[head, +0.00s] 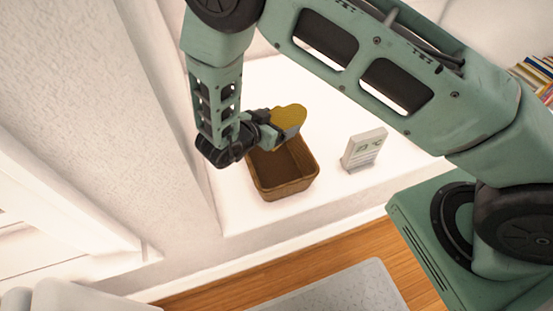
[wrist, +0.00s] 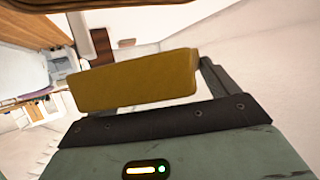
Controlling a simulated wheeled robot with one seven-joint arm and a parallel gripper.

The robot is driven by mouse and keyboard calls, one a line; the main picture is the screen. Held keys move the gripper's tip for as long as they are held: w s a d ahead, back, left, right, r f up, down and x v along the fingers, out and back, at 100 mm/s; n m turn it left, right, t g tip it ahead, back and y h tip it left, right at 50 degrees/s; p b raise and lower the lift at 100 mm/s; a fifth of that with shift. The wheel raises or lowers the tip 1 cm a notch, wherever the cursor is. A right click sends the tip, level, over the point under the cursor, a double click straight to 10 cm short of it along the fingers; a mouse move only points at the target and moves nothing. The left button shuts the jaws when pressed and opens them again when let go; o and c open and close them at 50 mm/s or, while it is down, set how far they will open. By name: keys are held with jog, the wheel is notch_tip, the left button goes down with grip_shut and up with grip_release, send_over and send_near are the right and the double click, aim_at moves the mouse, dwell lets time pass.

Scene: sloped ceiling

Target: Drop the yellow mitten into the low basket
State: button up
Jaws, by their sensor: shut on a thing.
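The yellow mitten (head: 288,115) is held in my gripper (head: 274,133), which is shut on it. In the head view the mitten is above the far part of the low basket (head: 291,186), apart from its floor as far as I can tell. The basket is brown, open-topped and looks empty where its inside shows; the mitten and gripper hide its far rim. In the wrist view the mitten (wrist: 135,82) lies across the dark fingers and fills the middle of the picture. The basket cannot be made out for certain there.
The basket stands on a white ledge (head: 235,205) beside a sloped white wall (head: 90,110). A small pale box-like object with green marks (head: 364,149) stands to the basket's right. Books (head: 537,75) are at the far right. Wooden floor (head: 225,284) and a grey mat (head: 345,290) lie below.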

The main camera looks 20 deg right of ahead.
notch_tip(320, 180, down, 4)
jog(key=b, duration=0.3)
jog(key=shift+f, duration=0.25)
jog(key=o, duration=0.8)
jog(key=shift+r, duration=0.15)
notch_tip(320, 180, up, 10)
jog(key=shift+f+p, duration=0.1)
jog(key=shift+p, duration=0.7)
